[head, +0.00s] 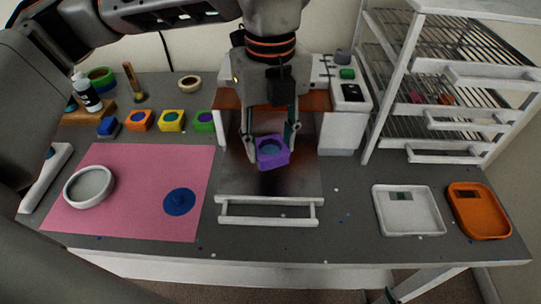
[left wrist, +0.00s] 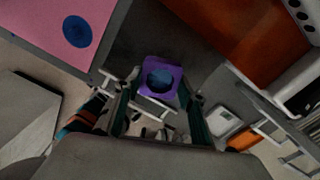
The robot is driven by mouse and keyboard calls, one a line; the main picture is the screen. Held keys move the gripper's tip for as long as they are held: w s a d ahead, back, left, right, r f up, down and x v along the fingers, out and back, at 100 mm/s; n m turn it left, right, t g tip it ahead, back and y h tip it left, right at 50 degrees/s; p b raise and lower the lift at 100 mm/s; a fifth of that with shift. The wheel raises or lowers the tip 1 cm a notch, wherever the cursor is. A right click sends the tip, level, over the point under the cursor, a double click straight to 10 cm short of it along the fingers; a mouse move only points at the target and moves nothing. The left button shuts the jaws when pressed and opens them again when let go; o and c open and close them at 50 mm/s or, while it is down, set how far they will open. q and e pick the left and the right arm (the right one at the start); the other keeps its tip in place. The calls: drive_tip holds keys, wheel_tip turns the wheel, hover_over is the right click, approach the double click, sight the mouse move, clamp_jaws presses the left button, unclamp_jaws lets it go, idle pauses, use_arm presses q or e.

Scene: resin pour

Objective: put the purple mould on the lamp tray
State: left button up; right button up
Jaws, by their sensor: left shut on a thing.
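The purple mould (head: 266,160) is a small block with a round bluish hollow. My left gripper (head: 270,150) is shut on it, one finger on each side, and holds it over the lamp tray. The mould also shows between the fingers in the left wrist view (left wrist: 176,65). The lamp tray (head: 303,178) is a dark metal plate with a white handle bar (head: 268,221), drawn out from under the lamp box with orange panels (head: 315,100). I cannot tell whether the mould touches it. At the bottom edge, a small teal and dark piece (head: 389,296) may be my right gripper's tip.
Orange (head: 140,126), yellow (head: 160,127) and green (head: 196,126) moulds stand left of the lamp. A pink mat (head: 130,190) carries a white bowl (head: 70,196) and a blue disc (head: 179,202). White (head: 410,228) and orange (head: 482,230) trays lie right. A wire rack (head: 440,70) stands behind.

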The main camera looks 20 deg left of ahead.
sight(270, 172)
use_arm(q)
drive_tip(key=shift+f, duration=2.1)
drive_tip(key=shift+f, duration=0.1)
drive_tip(key=shift+f, duration=0.15)
drive_tip(key=o, duration=1.1)
wheel_tip(270, 172, up, 12)
drive_tip(key=shift+r, duration=0.25)
